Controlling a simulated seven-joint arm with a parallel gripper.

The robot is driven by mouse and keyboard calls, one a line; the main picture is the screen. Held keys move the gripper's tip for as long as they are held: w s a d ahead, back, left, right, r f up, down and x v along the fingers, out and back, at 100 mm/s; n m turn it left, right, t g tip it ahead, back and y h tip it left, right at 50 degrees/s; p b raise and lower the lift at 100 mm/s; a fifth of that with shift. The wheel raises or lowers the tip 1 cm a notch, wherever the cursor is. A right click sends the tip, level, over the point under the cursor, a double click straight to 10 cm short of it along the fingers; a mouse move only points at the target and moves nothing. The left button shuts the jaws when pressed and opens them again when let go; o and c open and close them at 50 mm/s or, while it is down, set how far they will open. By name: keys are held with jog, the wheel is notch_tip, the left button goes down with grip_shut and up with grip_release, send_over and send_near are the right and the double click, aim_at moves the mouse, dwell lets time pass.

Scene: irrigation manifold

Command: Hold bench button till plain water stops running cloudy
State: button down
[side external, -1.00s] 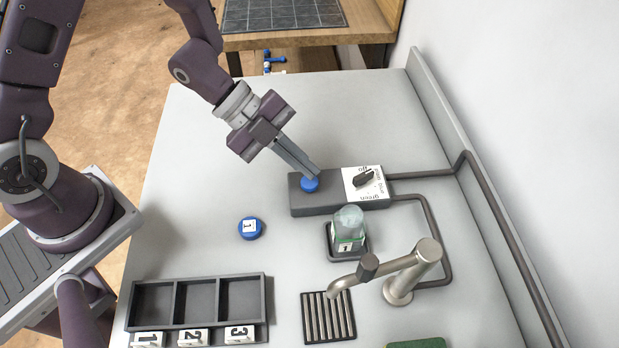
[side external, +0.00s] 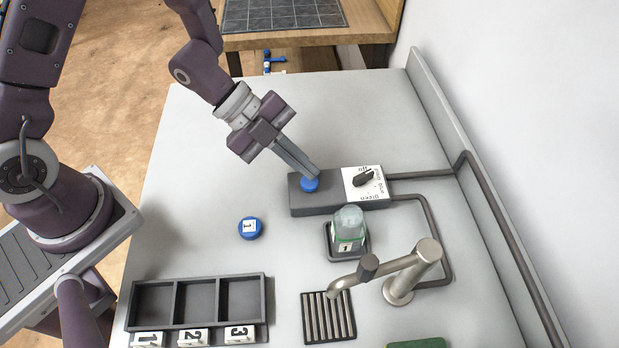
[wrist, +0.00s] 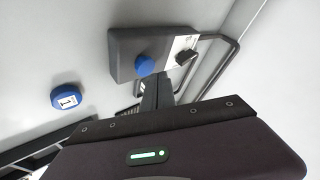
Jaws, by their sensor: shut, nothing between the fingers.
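A dark grey control box (side external: 325,205) lies on the bench with a round blue button (side external: 309,185) at its left end and a dark selector knob (side external: 363,178) on a white plate. My gripper (side external: 313,174) is shut and empty, its fingertips right at the button; whether they press it I cannot tell. In the wrist view the button (wrist: 145,65) shows just beyond the fingertips. A metal tap (side external: 400,275) reaches over a slatted drain (side external: 328,316); I make out no clear stream below its spout. A clear bottle (side external: 348,226) labelled 1 stands upright in a dark holder.
A blue cap (side external: 250,228) labelled 1 lies left of the bottle. A three-compartment tray (side external: 198,325) numbered 1 to 3 sits at the front left. Grey pipes (side external: 425,175) run from the box towards the wall and tap. A green pad (side external: 418,344) shows at the front edge.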

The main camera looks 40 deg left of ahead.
aim_at(304, 180)
jog(key=shift+f, duration=0.35)
jog(key=shift+f, duration=0.55)
dwell(0.5)
dwell(2.2)
jog(key=shift+r, duration=0.95)
jog(key=shift+r, duration=0.15)
jog(key=shift+r, duration=2.4)
